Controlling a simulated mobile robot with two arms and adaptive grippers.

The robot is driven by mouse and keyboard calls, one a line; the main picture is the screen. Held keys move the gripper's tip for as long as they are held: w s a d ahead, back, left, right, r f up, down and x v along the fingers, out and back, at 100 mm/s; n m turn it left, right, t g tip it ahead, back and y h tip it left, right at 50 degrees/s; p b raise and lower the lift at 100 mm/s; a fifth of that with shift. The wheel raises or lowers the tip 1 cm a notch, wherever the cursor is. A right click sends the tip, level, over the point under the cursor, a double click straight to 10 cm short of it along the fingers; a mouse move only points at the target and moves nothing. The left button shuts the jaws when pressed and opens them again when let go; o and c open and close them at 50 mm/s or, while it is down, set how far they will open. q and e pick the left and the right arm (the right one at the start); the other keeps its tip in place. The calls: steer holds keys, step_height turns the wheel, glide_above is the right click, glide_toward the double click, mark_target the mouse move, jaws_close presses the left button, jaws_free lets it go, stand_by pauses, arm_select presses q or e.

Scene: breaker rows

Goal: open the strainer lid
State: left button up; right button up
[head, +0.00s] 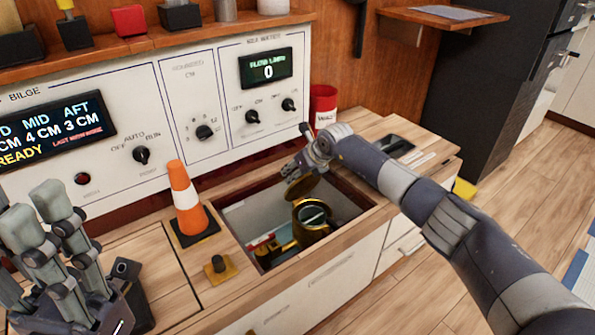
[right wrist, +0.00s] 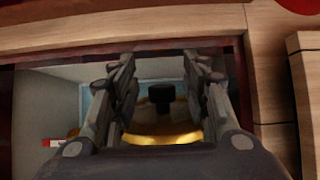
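The brass strainer (head: 312,232) stands in an open well in the counter, and its mouth shows. Its round brass lid (head: 302,187) is raised and tilted above the mouth at the back. My right gripper (head: 290,168) is just above and behind the lid. In the right wrist view my right gripper (right wrist: 157,92) is open, with a black knob (right wrist: 162,95) between its fingers and a visible gap on each side. A brass rim (right wrist: 170,139) shows below the knob. My left gripper (head: 35,208) is open and empty at the lower left, away from the strainer.
An orange and white cone (head: 186,205) and a small black knob on a yellow plate (head: 217,268) stand left of the well (head: 262,262). A red and white mug (head: 323,106) stands behind it. The control panel (head: 180,75) rises at the back.

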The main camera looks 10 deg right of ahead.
steer(key=shift+s+d+r, duration=0.1)
steer(key=shift+s, duration=0.05)
steer(key=v, duration=1.1)
steer(key=shift+s+r, duration=0.2)
steer(key=shift+r, duration=0.1)
